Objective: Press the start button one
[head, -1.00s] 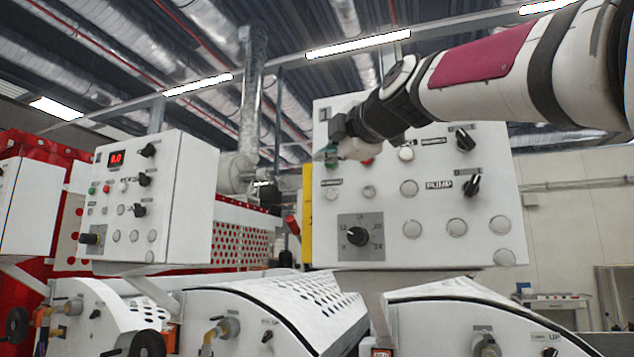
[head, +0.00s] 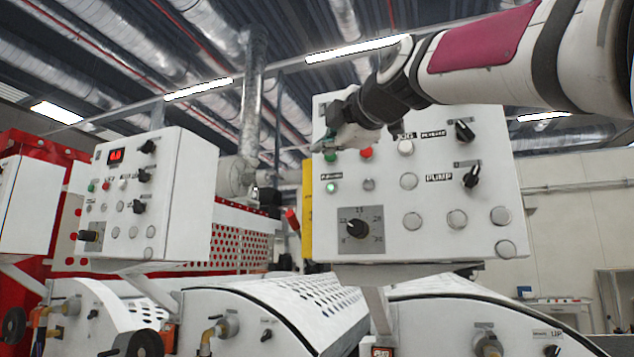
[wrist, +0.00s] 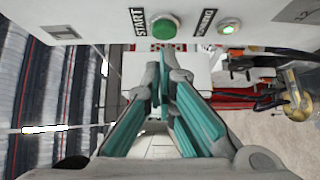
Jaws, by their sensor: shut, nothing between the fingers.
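The start button (wrist: 165,28) is round and green, beside a START label on the white control panel (head: 370,110). In the head view the green button (head: 330,156) shows just below my fingertips. My gripper (head: 325,146) is shut and empty at the panel's upper left. In the wrist view its teal fingers (wrist: 163,80) come together, with the tips apart from the button in the picture; the depth gap is hard to judge. A small green lamp (wrist: 228,27) beside the button is lit. It also shows below the button in the head view (head: 331,187).
A red button (head: 366,153) sits right of the green one. Black knobs (head: 465,130) and several pale round buttons fill the panel. A second control box (head: 133,195) stands at left. White perforated machine covers (head: 320,300) lie below.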

